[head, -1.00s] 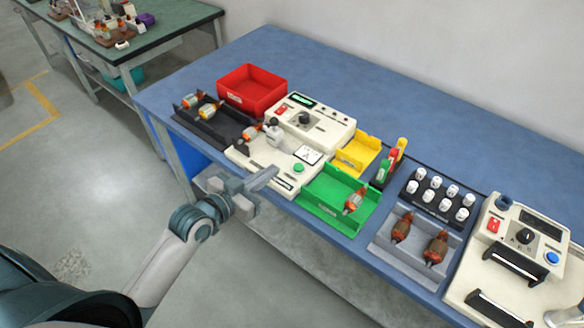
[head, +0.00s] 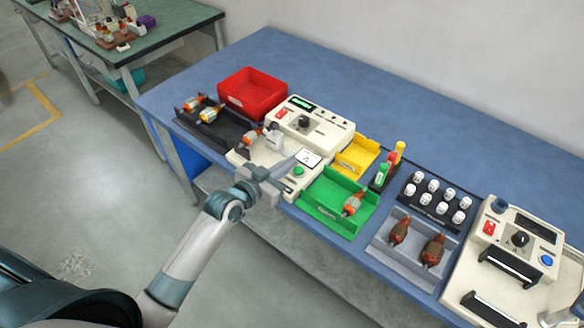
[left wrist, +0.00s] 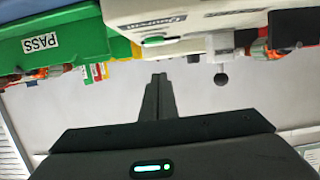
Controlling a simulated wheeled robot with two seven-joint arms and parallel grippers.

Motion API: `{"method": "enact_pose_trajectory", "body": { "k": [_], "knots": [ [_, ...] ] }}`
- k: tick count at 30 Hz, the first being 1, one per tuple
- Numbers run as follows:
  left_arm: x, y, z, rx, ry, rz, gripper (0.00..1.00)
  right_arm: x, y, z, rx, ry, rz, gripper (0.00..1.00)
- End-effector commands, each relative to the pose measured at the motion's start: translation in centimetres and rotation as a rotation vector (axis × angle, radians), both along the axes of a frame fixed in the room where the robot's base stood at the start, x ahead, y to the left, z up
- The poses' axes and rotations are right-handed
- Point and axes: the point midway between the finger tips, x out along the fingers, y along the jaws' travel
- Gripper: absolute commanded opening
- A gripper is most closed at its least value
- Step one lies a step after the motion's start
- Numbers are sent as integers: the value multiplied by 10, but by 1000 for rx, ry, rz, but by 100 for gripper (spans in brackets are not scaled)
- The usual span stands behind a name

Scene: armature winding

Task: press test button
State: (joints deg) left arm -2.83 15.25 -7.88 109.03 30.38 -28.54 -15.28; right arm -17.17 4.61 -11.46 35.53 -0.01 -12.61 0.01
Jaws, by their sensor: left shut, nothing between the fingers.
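A cream tester (head: 322,125) with a display, red switch and black knob stands on the blue bench.
A green tray (head: 325,213) with an armature is right of the base; a yellow tray (head: 357,158) and red bin (head: 252,92) stand behind. A black rack (head: 225,128) is at left. Another tester (head: 530,235) with a blue button is far right. The bench's back is clear.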

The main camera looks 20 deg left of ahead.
Motion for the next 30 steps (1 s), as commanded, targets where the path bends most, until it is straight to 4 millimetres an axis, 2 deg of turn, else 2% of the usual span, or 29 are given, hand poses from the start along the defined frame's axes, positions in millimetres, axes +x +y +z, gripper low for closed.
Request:
{"method": "enact_pose_trajectory", "body": {
  "k": [3, 6, 12, 26, 30],
  "knots": [
    [19, -7, -3, 0, 0, 0, 0, 0, 0, 7, 0, 0, 0, 31],
    [15, -5, -22, 2, 5, 1, 0, 0, 1, 10, 1, 0, 0, 31],
    [15, -5, -40, 1, 1, 1, 0, 0, 1, 12, 1, 0, 0, 31],
    [15, -5, -45, 1, 0, 1, 0, 0, 2, 11, 2, 0, -1, 31],
    [15, -5, -58, 3, 1, -1, 0, 0, 2, 2, 2, 0, -1, 31]
  ]
}}
